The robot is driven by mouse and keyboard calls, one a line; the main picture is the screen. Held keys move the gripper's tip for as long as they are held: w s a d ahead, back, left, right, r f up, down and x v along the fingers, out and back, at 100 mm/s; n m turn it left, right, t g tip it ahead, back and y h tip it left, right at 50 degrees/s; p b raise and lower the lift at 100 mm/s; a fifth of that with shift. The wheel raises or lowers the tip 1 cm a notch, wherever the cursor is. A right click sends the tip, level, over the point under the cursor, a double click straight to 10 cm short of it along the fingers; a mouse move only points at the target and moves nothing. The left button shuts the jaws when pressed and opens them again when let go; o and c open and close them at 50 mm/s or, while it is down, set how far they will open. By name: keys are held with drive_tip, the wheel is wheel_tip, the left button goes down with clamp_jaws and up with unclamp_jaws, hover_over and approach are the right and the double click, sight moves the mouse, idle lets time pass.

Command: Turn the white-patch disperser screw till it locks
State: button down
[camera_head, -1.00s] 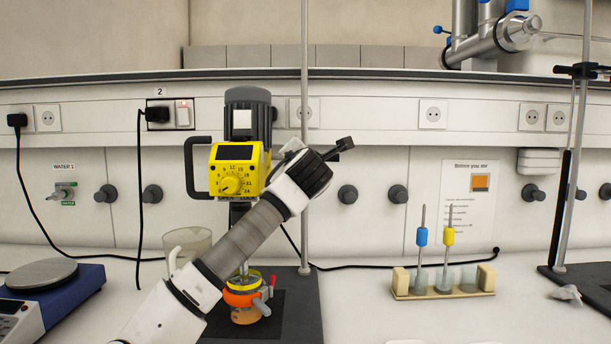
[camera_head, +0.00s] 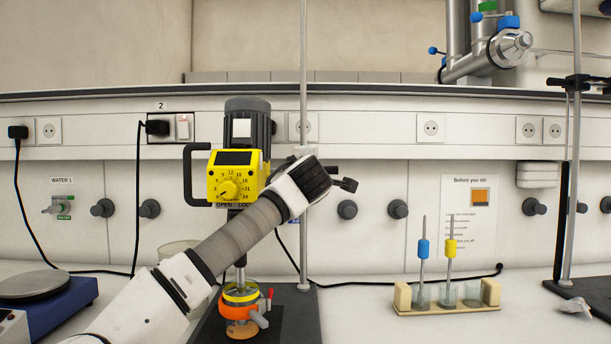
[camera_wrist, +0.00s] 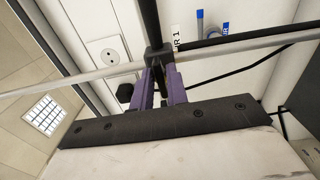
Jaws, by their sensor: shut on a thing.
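The white-patch disperser stands left of centre in the head view, with a dark motor (camera_head: 261,125), a white patch (camera_head: 241,127) and a yellow dial housing (camera_head: 224,187). Part of OPEN and LOCK lettering shows under the dial. My wrist lies across the front of its lower part and hides the screw there. In the wrist view, the purple fingers of my gripper (camera_wrist: 163,78) are shut on a narrow dark piece, the screw (camera_wrist: 162,90), beside a black clamp (camera_wrist: 158,58) on a metal rod (camera_wrist: 215,58). How far the screw is turned cannot be told.
An orange-banded vessel (camera_head: 238,312) stands under the disperser. A blue hotplate (camera_head: 62,309) is at left. A wooden rack (camera_head: 402,298) with blue and yellow tools is at right. A tall stand rod (camera_head: 304,90) rises behind my wrist.

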idle(0.3)
drive_tip(key=c, duration=1.4)
unclamp_jaws()
drive_tip(key=shift+s, duration=0.1)
drive_tip(key=s+b, duration=0.3)
drive_tip(key=s, duration=1)
drive_tip(key=shift+s, duration=0.35)
